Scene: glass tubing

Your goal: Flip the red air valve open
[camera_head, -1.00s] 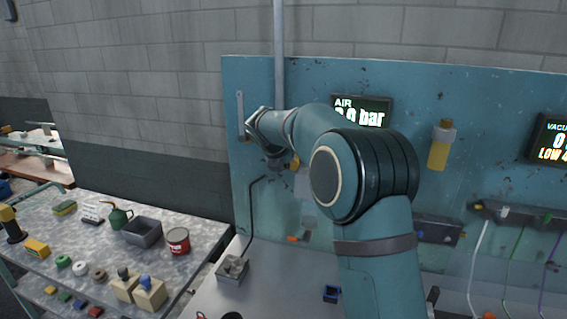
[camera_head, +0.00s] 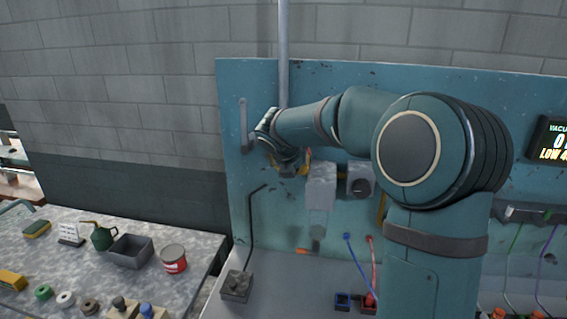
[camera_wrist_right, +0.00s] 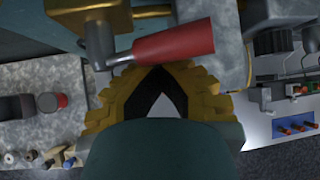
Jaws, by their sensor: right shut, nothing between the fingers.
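The red valve handle (camera_wrist_right: 172,42) fills the upper middle of the right wrist view. In the head view my right gripper (camera_head: 286,166) is at the left part of the teal panel (camera_head: 235,190), by the grey vertical pipe (camera_head: 283,60), and the valve handle is hidden there. My left gripper is out of view.
Grey boxes (camera_head: 320,185) are mounted on the panel right of my gripper. A joystick-like box (camera_head: 237,286) stands on the bench below. A side table (camera_head: 200,240) on the left holds a red can (camera_head: 173,258) and a grey bin (camera_head: 130,251). My arm hides the panel's middle.

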